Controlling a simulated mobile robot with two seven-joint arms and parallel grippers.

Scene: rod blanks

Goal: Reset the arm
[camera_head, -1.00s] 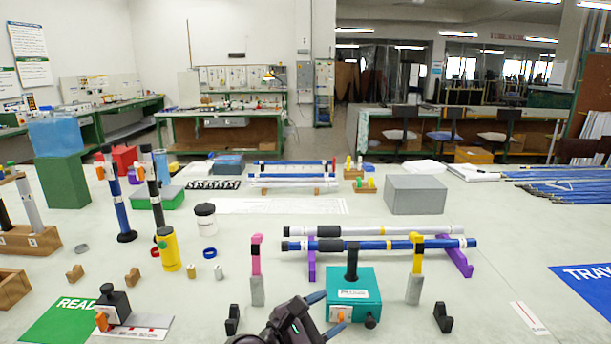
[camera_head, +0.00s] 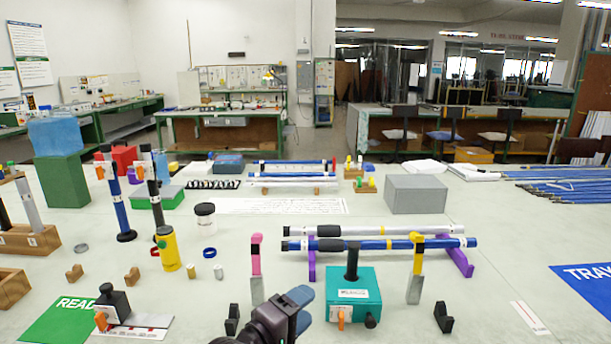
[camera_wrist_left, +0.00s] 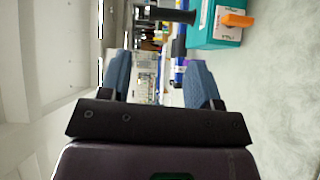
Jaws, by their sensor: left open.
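My left gripper (camera_head: 298,306) shows at the bottom centre of the head view, just left of the teal box (camera_head: 352,297) with the black post and orange lever. In the left wrist view its two blue fingers (camera_wrist_left: 160,82) stand apart with nothing between them. The teal box also shows in the wrist view (camera_wrist_left: 208,28), beyond the fingers and to the right. The gripper is clear of the rods; a blue rod (camera_head: 398,244) and a white rod (camera_head: 400,231) lie on purple supports behind it. My right gripper is not in view.
A pink upright (camera_head: 256,262) and a yellow upright (camera_head: 417,262) stand either side of the teal box. Black brackets (camera_head: 232,320) (camera_head: 443,318) stand near the front. A yellow canister (camera_head: 168,250) is at left. Table at right, before the blue tray mat (camera_head: 590,283), is mostly clear.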

